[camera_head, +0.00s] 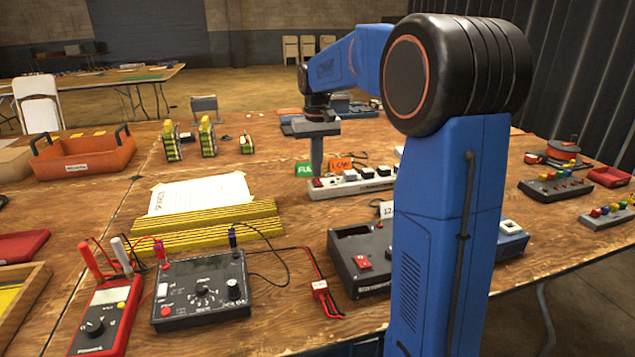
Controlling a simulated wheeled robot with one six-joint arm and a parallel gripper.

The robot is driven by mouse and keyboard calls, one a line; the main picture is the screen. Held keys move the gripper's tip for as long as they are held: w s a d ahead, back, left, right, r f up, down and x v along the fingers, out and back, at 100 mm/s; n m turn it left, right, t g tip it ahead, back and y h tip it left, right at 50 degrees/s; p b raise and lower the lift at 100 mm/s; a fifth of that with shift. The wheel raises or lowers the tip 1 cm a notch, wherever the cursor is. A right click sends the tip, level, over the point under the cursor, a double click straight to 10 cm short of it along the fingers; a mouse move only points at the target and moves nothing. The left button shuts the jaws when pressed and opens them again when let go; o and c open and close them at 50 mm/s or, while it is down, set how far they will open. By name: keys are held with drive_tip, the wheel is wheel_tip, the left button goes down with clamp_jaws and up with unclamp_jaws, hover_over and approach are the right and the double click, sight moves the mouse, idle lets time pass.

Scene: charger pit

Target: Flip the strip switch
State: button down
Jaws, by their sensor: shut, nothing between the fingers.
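A pale power strip (350,188) lies on the wooden table near the middle of the view, partly hidden behind my blue arm on its right. A small red switch (318,183) sits at its left end, and several plugs stand in its sockets. My gripper (316,172) points down with its fingers shut and empty. Its tips are just above or at the red switch; I cannot tell whether they touch. I cannot make out which way the switch is set.
Green and orange labels (341,164) stand right behind the strip. A paper sheet (198,194), yellow-striped bars and a meter (202,290) with loose wires lie to the left. Bare table shows around the strip's left end.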

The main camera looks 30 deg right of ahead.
sight(317, 180)
drive_tip(key=shift+f, duration=0.7)
idle(0.8)
wheel_tip(317, 180, up, 7)
idle(1.0)
drive_tip(key=shift+s, duration=0.1)
idle(0.4)
